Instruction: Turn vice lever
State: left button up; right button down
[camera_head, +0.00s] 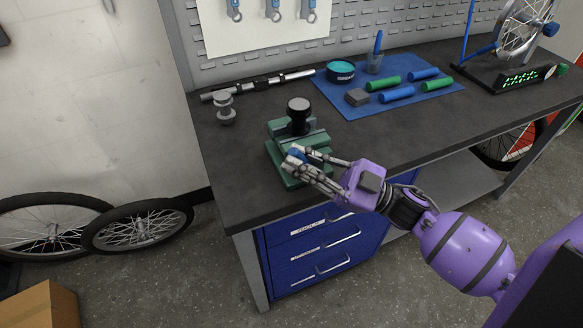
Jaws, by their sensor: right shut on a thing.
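A green vice (284,131) stands on the dark workbench near its left end, with a black round part (298,108) upright in its top. My right gripper (297,160) is at the front of the vice, its arm coming in from the lower right. My left gripper is not in view.
The workbench (240,185) has clear room left of the vice. A grey spool-like part (225,108) and a metal rod (258,85) lie behind. A blue mat (430,97) holds blue and green grips, a grey block and a teal tin (340,71). Wheels (137,225) lean at the left.

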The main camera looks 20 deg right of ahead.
aim_at(324, 173)
jog(key=m+t, duration=0.1)
jog(key=d+m, duration=0.1)
jog(key=d+m+t+b, duration=0.1)
jog(key=shift+r+t+y, duration=0.25)
jog(key=shift+t+y, duration=0.05)
jog(key=shift+d+r+m+t+b, duration=0.15)
jog(key=shift+d+m+t, duration=0.2)
jog(key=shift+m+t, duration=0.2)
jog(key=shift+d+f+m+t+b, duration=0.15)
jog(key=shift+d+m+t, duration=0.15)
jog(key=shift+m+t, duration=0.25)
jog(key=shift+w+d+r+m+t+h+b, duration=0.1)
jog(key=shift+d+m+t+h+b, duration=0.1)
jog(key=shift+d+m+t+h, duration=0.45)
jog(key=shift+s+d+r+m+t+h+b, duration=0.1)
jog(key=shift+m+t+h+b, duration=0.1)
jog(key=shift+m+t, duration=0.75)
jog(key=shift+w+d+r+m+t+h+b, duration=0.15)
jog(key=shift+d+m+t+h, duration=0.3)
jog(key=shift+m, duration=0.55)
jog(key=shift+f+t, duration=0.1)
jog(key=shift+t, duration=0.15)
jog(key=c, duration=1.8)
grip_release()
jog(key=shift+o, duration=0.7)
